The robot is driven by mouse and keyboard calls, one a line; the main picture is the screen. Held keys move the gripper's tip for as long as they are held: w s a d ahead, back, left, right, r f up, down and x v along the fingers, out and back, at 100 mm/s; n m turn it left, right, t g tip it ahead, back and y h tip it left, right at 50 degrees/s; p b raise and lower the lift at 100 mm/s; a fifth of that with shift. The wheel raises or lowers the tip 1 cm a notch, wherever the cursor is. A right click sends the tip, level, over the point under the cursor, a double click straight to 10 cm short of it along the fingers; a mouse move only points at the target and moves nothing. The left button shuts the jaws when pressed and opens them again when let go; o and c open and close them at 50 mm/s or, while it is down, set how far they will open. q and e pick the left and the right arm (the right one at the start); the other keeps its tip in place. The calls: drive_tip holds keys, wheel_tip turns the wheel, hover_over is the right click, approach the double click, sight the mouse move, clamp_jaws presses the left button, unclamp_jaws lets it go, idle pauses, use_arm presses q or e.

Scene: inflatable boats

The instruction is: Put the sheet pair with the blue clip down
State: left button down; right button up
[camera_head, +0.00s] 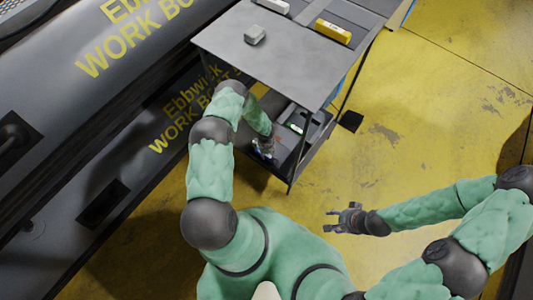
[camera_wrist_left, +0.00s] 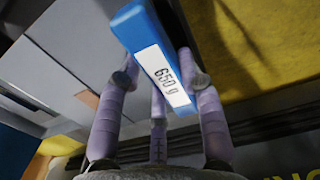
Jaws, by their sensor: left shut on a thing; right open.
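My left gripper (camera_head: 265,148) reaches down beside the lower shelf of the grey trolley (camera_head: 240,62). In the left wrist view, its purple fingers (camera_wrist_left: 157,78) are shut on a blue clip (camera_wrist_left: 133,27) with a white label reading "650 g". The clip is tilted. I cannot clearly make out the sheet pair; the fingers and clip hide part of that area. In the head view the clip is small and mostly hidden by the hand. My right gripper (camera_head: 343,217) is open and empty above the yellow floor.
The trolley top carries a grey block (camera_head: 255,35), a yellow block (camera_head: 332,31) and a white block (camera_head: 273,5). Its lower shelf holds a dark tray with a green-white item (camera_head: 296,128). A grey inflatable boat (camera_head: 80,110) lies left. Floor at right is clear.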

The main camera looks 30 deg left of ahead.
use_arm(q)
drive_tip(key=shift+a+f, duration=0.1)
drive_tip(key=shift+f, duration=0.85)
drive_tip(key=shift+r, duration=0.1)
drive_tip(key=shift+f, duration=0.65)
drive_tip(key=c, duration=0.8)
unclamp_jaws()
